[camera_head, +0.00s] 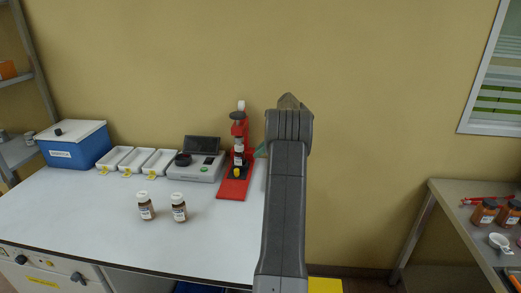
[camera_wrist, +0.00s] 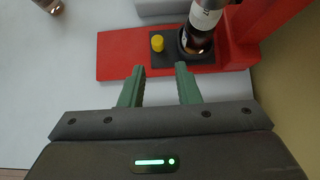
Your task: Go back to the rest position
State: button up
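My gripper (camera_wrist: 159,72) shows in the wrist view with its two green fingers apart and nothing between them. Its fingertips are at the near edge of a red stand (camera_wrist: 118,60), beside a yellow knob (camera_wrist: 157,43). A dark bottle with a white label (camera_wrist: 203,22) stands on the black part of the stand, ahead of the fingers and apart from them. In the head view, my grey arm hides most of the gripper, and only a bit of green shows left of the arm. The red stand (camera_head: 232,190) is just left of it.
On the white bench (camera_head: 90,220) are a blue box (camera_head: 75,149), white trays (camera_head: 135,160), a grey device with a screen (camera_head: 196,170) and two brown bottles (camera_head: 146,207) (camera_head: 179,208). A side table (camera_head: 460,215) with jars stands at right. The bench front is clear.

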aim_at(238, 170)
jog(key=p+x, duration=0.2)
jog(key=x, duration=1.1)
jog(key=shift+a+f, duration=0.2)
jog(key=shift+f, duration=0.1)
jog(key=shift+s+f, duration=0.2)
jog(key=shift+s, duration=0.05)
jog(key=shift+s, duration=0.1)
